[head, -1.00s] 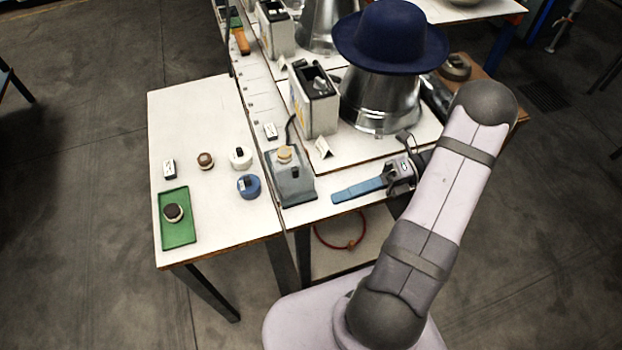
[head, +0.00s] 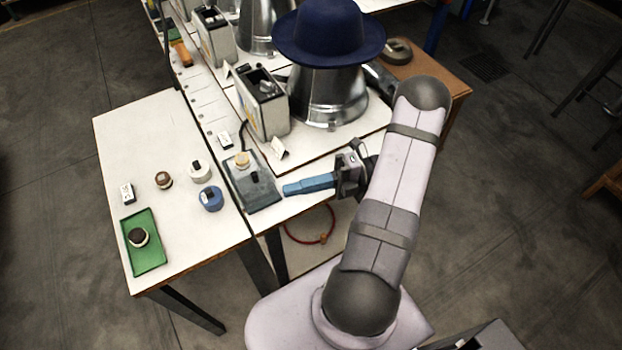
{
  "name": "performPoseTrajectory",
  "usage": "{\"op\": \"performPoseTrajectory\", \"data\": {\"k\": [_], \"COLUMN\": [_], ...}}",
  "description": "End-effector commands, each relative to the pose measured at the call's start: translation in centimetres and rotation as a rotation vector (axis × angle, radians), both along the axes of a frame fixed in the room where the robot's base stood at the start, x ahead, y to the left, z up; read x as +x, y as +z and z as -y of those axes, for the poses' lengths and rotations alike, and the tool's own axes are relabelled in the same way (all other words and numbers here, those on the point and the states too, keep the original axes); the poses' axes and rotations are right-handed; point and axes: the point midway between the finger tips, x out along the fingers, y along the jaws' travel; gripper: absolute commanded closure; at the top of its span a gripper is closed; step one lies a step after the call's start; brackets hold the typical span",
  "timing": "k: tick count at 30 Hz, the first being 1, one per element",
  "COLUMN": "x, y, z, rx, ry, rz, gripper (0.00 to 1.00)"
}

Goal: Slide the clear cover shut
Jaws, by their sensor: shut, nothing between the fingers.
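A low grey box (head: 262,196) sits near the front edge of the bench, with a tan knob (head: 242,159) at its back end. A smoky, see-through surface, seemingly the clear cover (head: 250,188), lies over its top, with a small dark part showing at the middle. The cover's edges are too small to make out, so I cannot tell how far it is open. My gripper (head: 287,190) has blue fingers pointing left, shut and empty. The fingertips are just right of the box's front right side; I cannot tell whether they touch it.
A white control box (head: 262,103) and a metal hat form (head: 325,97) with a blue hat (head: 328,35) stand behind. A small card (head: 279,149) stands behind my fingers. The left table holds a green tray (head: 155,258), a blue round piece (head: 210,198) and other small parts.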

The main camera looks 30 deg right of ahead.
Motion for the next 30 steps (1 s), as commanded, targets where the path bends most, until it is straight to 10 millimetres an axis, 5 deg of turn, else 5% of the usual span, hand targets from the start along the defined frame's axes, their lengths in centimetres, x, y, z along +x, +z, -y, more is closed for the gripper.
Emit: {"op": "performPoseTrajectory", "data": {"k": [7, 16, 30], "x": [1.0, 4.4, 5.0], "y": [0.3, 0.0, 0.0], "z": [-4.5, -4.2, -4.2], "rx": [0.001, -0.001, -0.001], "ry": [0.005, 0.001, 0.001], "rz": [-0.002, 0.001, 0.001], "gripper": [1.0, 1.0, 1.0]}}
